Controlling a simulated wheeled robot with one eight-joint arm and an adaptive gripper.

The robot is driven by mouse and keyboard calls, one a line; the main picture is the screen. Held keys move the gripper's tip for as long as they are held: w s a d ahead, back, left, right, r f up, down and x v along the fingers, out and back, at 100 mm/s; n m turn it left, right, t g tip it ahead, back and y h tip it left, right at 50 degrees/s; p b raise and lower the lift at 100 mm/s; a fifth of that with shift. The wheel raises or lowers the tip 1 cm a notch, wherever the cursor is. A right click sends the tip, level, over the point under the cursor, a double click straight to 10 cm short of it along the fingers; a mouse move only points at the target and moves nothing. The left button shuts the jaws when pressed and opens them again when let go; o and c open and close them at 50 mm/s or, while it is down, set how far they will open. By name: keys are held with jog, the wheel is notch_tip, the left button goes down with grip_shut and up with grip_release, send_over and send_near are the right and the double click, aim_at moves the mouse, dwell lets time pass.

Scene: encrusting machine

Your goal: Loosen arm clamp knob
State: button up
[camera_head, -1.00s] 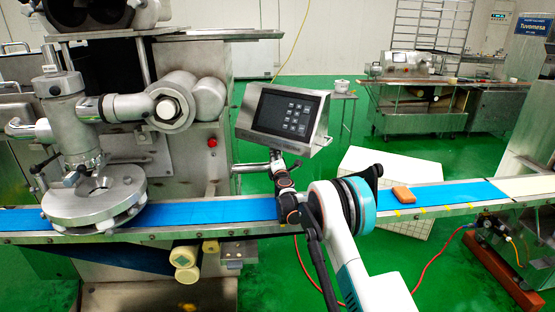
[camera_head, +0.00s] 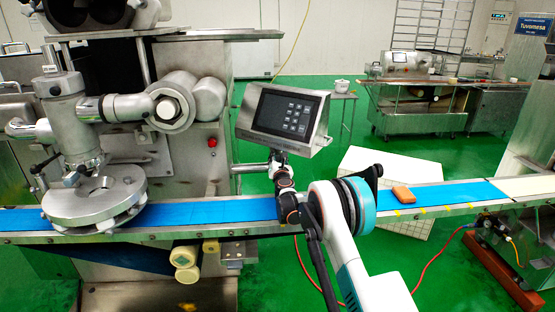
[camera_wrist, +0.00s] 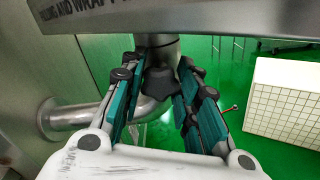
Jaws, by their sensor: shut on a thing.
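The black arm clamp knob (camera_wrist: 158,84) shows in the wrist view, at the support arm (camera_wrist: 156,50) below the control panel. It has a lobed shape and sits between the two fingers of my gripper (camera_wrist: 159,76). My gripper is shut on the knob, with the teal-padded fingers on its left and right sides. In the head view my gripper (camera_head: 279,160) is just under the tilted control panel (camera_head: 284,117). The knob is hidden there behind my gripper and wrist.
The machine's horizontal pipe (camera_wrist: 75,118) is close left of my fingers. A white gridded panel (camera_wrist: 283,100) stands at the right.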

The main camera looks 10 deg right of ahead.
jog(key=shift+f+n, duration=0.1)
jog(key=shift+n, duration=0.4)
jog(key=o, duration=1.1)
jog(key=s, duration=1.2)
